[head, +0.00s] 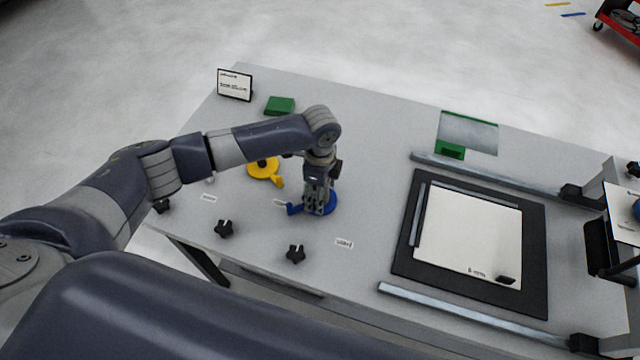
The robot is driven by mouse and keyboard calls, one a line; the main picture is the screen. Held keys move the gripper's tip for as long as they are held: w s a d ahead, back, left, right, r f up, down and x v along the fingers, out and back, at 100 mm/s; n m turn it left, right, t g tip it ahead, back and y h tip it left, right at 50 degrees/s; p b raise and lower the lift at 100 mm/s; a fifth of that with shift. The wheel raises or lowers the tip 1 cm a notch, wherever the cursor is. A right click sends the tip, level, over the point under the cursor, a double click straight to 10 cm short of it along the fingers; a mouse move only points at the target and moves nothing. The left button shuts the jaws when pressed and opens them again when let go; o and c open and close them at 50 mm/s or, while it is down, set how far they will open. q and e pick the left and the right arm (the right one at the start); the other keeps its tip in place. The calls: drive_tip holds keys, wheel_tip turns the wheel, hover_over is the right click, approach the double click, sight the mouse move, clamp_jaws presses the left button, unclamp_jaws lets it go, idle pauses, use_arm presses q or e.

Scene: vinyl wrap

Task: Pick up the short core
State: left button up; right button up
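My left gripper (318,207) points down over a blue round piece (332,206) with a flat tab sticking out to the left, near the middle of the table. The fingers cover most of this piece, so I cannot tell whether they grip it or whether they are open or shut. A yellow round piece (264,169) with a dark centre and a tab lies left of the gripper, partly below my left forearm. I cannot tell for certain which piece is the short core; the labels are too small to read. My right gripper is not in view.
Black star knobs (224,229) and (295,254) lie near the front edge. A black frame (403,250) with a white sheet (468,235) lies right, between metal rails (490,174) and (470,312). A green block (279,105) and a sign (235,85) are at the back left.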

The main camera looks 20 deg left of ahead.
use_arm(q)
drive_tip(key=shift+f, duration=0.1)
drive_tip(key=shift+c, duration=1.4)
drive_tip(key=c, duration=0.9)
drive_tip(key=shift+o, duration=0.2)
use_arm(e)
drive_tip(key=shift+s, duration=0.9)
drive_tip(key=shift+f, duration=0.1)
